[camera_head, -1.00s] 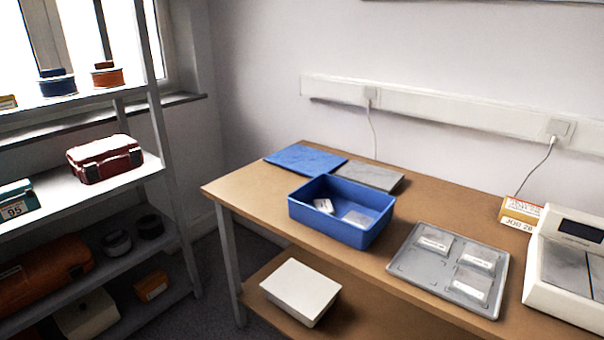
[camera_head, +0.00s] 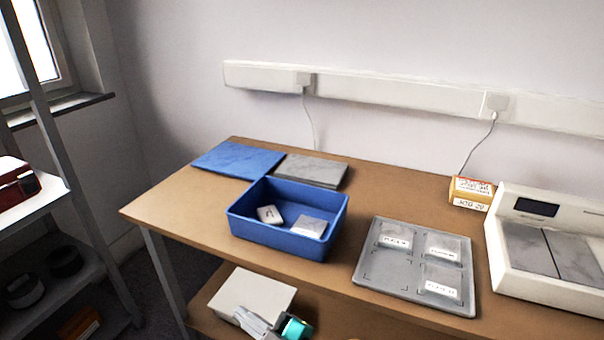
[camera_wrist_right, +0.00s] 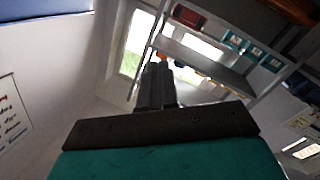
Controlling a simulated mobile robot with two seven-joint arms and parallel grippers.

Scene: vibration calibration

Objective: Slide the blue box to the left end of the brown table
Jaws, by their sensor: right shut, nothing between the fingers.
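The blue box (camera_head: 285,247) is an open bin on the brown table (camera_head: 180,213), near its front edge and left of the grey tray. Two small white-labelled items lie inside it. My right gripper (camera_head: 240,315) shows at the bottom of the head view, below the table's front edge and in front of the white lidded box. It is apart from the blue box. In the right wrist view its fingers (camera_wrist_right: 156,85) are together with nothing between them. My left gripper is not in view.
A blue mat (camera_head: 237,160) and a grey slab (camera_head: 310,170) lie behind the box. A grey tray (camera_head: 372,280) with several labelled items, a yellow carton (camera_head: 471,193) and a white device (camera_head: 520,219) stand to the right. A shelf (camera_head: 50,197) stands left.

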